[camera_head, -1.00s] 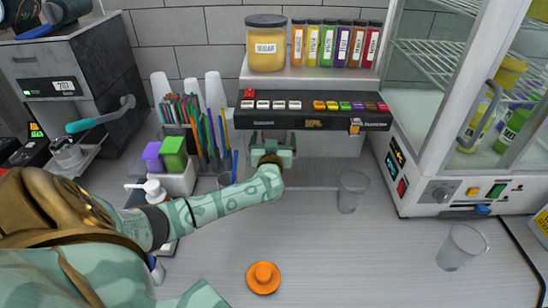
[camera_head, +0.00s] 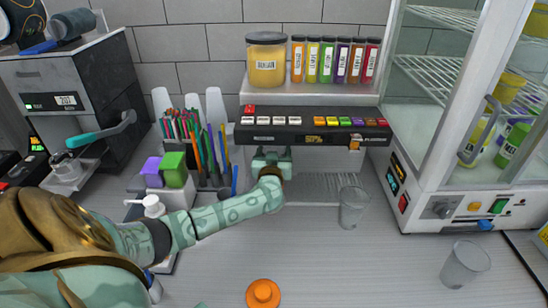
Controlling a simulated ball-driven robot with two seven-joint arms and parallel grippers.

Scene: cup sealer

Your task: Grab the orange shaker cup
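A round orange piece with a raised knob (camera_head: 263,294) sits on the front of the counter at the bottom middle. It is seen from above, and I cannot tell whether it is the shaker cup or only a lid. My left gripper (camera_head: 271,158), pale green, is under the front of the dispenser panel, well behind the orange piece and apart from it. Its fingertips point away from me, so I cannot tell whether it is open or shut. No held object shows.
Clear cups stand at the dispenser's right (camera_head: 353,207) and at the right front (camera_head: 465,264). A white pump bottle (camera_head: 152,206) and a straw holder (camera_head: 207,171) are on the left. A glass cabinet (camera_head: 455,205) stands on the right.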

